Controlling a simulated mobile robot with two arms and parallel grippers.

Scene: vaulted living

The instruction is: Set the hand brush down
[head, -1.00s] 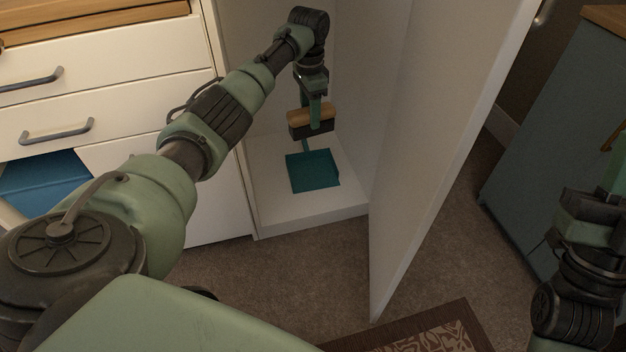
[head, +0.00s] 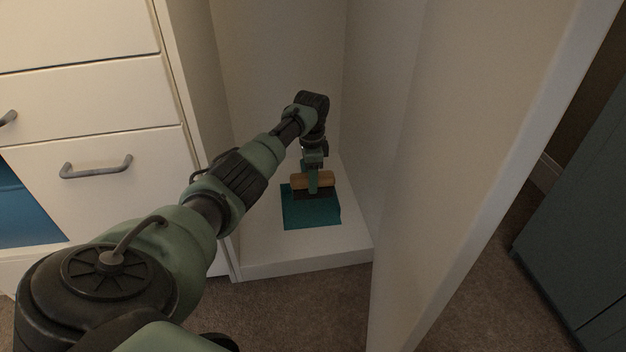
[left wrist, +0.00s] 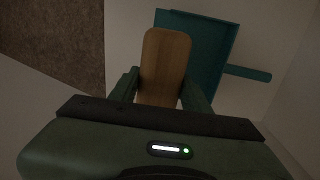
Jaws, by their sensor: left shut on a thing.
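The hand brush (head: 326,181) has a wooden back and dark bristles. My left gripper (head: 313,185) is shut on it, inside the tall white cabinet. In the left wrist view the brush's wooden back (left wrist: 165,62) lies between the two fingers (left wrist: 160,90). A teal dustpan (head: 311,214) lies flat on the cabinet floor. The brush is over the dustpan's far part; I cannot tell whether they touch. In the left wrist view the dustpan (left wrist: 217,45) shows behind and beside the brush, its handle pointing right. My right gripper is out of view.
The white cabinet floor (head: 270,254) is bare in front of the dustpan. An open cabinet door (head: 455,190) stands close on the right. White drawers with grey handles (head: 97,168) are on the left, one open with blue inside. Brown carpet lies below.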

